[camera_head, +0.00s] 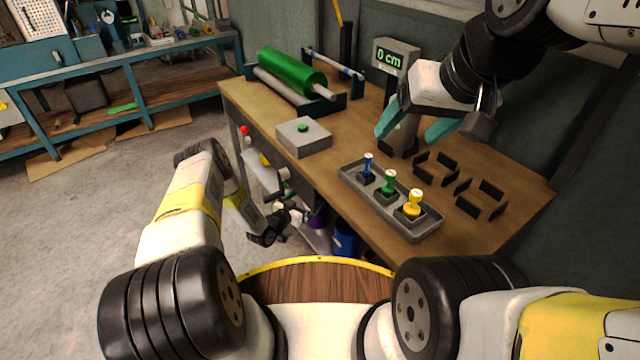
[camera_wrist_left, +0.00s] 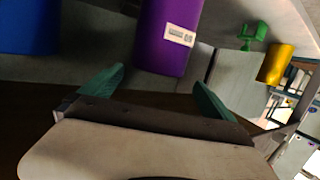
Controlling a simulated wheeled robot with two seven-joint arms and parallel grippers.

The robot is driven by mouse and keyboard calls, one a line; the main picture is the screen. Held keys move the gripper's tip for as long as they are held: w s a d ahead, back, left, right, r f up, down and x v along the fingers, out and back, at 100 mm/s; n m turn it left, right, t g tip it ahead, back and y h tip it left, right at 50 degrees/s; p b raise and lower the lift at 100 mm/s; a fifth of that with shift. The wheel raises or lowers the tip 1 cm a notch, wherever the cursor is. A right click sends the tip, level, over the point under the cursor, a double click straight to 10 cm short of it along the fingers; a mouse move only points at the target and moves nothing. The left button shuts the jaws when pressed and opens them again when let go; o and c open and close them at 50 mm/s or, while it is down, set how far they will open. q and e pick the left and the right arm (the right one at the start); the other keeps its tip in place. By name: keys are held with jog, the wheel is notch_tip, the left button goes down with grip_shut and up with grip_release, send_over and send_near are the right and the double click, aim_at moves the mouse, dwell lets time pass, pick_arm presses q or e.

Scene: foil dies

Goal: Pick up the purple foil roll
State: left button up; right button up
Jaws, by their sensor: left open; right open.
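The purple foil roll (camera_wrist_left: 168,40) stands large in the left wrist view, with a white label on its side. In the head view only a small part of the purple roll (camera_head: 318,217) shows under the table's front edge. My left gripper (camera_wrist_left: 160,85) is open, its teal fingers apart on either side of the roll's near end. I cannot tell whether the roll is between the fingertips or just beyond them. My right gripper (camera_head: 414,127) is open and empty above the table, near the display stand.
A blue roll (camera_wrist_left: 28,28) stands left of the purple one, a yellow roll (camera_wrist_left: 276,63) to its right. On the table (camera_head: 260,108) are a green roll (camera_head: 290,70) on a holder, a grey box (camera_head: 303,139) with a green button, and a tray (camera_head: 425,232) with several coloured stamps.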

pick_arm(q)
jog(key=x, duration=0.7)
jog(key=shift+d+f, duration=0.25)
jog(key=c, duration=1.7)
jog(key=shift+r, duration=0.1)
jog(key=shift+c, duration=1.3)
